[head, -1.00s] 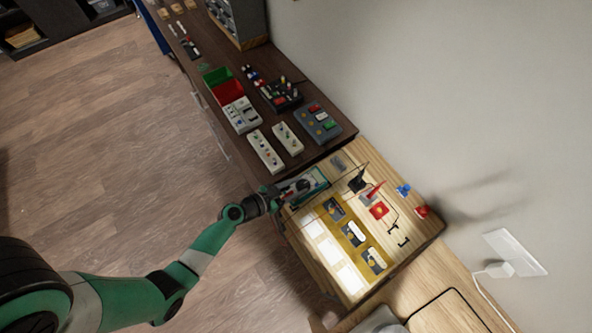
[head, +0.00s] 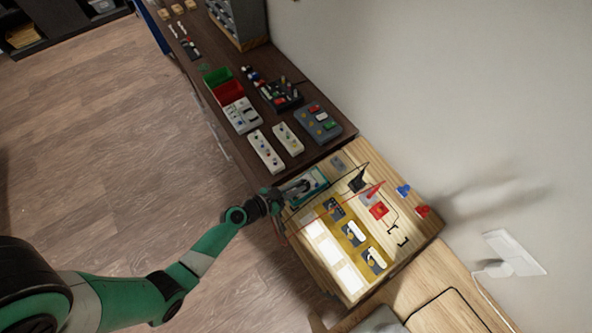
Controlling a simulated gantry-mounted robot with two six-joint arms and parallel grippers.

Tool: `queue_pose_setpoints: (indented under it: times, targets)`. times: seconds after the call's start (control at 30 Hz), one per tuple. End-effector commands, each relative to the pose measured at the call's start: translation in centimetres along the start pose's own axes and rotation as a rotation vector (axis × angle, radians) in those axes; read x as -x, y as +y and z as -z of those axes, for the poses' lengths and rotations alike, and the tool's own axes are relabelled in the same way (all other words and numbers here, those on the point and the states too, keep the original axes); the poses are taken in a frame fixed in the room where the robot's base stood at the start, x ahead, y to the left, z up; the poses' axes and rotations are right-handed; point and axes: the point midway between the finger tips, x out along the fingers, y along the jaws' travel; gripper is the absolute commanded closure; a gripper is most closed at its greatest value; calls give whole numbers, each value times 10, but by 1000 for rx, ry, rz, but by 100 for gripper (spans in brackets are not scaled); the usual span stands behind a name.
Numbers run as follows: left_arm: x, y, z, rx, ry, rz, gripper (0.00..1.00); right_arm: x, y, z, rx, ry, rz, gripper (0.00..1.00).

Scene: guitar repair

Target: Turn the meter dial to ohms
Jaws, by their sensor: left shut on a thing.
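The meter (head: 318,178) is a teal-edged box lying on the light wooden bench (head: 293,255), near its far left corner. My left gripper (head: 302,187) reaches in from the left and is over the meter, shut on its dial. The dial is hidden by the fingers and too small to read, so its setting cannot be told. A black lead and a red lead (head: 371,191) run across the bench to the right of the meter. My right gripper is not in view.
Yellow-edged panels (head: 353,234) and white cards lie on the bench front. The dark bench (head: 335,141) behind holds trays and pedals.

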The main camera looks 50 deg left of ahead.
Motion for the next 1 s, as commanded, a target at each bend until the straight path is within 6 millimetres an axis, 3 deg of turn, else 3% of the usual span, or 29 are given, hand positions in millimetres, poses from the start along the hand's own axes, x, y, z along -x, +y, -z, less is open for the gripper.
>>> queue_pose_setpoints:
  times: [0.17, 0.5, 1.0]
  targets:
    - [2, 5, 1, 30, -10, 74, 100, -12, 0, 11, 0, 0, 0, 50]
    - [0, 12, 8, 118, -2, 274, 100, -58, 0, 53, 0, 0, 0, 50]
    - [-4, 16, 2, 208, 7, 501, 100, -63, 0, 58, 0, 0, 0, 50]
